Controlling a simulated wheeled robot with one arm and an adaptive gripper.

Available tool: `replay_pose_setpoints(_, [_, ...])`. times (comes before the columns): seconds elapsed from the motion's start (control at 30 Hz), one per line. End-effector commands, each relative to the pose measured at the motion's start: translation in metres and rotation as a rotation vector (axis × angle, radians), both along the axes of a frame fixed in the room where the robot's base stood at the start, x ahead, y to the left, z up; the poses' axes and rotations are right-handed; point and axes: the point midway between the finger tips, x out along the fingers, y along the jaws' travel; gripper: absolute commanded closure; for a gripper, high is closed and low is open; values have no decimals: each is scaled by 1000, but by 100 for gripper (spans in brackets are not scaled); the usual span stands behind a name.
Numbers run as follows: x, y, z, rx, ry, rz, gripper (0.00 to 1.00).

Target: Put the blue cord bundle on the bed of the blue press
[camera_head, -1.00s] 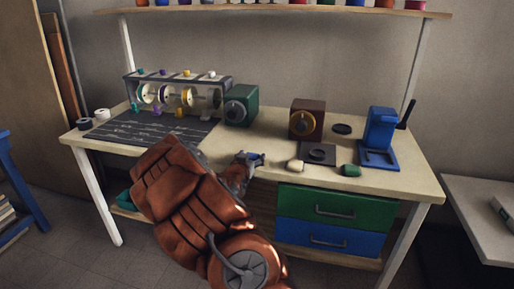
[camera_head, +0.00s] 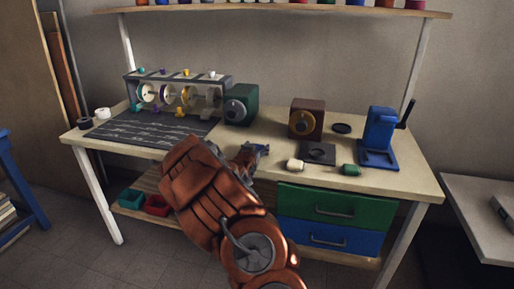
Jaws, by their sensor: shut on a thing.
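My gripper (camera_head: 253,152) is over the front middle of the workbench, at the end of my orange-covered arm. It is shut on a small blue thing, the blue cord bundle (camera_head: 262,148), which is small and partly hidden by the fingers. The blue press (camera_head: 381,128) stands at the right end of the bench, with a dark lever at its right. Its flat blue bed (camera_head: 385,163) faces the front and looks empty. The gripper is well to the left of the press.
A cream bundle (camera_head: 295,165), a dark square plate (camera_head: 318,153) and a green bundle (camera_head: 350,169) lie between gripper and press. A maroon box (camera_head: 307,118) and a green box (camera_head: 241,104) stand behind. A spool rack (camera_head: 178,92) and dark mat (camera_head: 150,129) are left.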

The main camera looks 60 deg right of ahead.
Motion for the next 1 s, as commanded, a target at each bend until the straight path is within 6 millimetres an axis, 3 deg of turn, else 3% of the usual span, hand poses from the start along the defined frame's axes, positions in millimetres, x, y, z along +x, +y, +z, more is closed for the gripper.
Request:
replay_pose_setpoints(0.33, [0,0,-4,-1,0,0,52])
replay_pose_setpoints(0.37, [0,0,-3,-1,0,0,25])
replay_pose_setpoints(0.57, [0,0,-2,-1,0,0,4])
replay_pose_setpoints(1.0, [0,0,2,-2,-1,0,3])
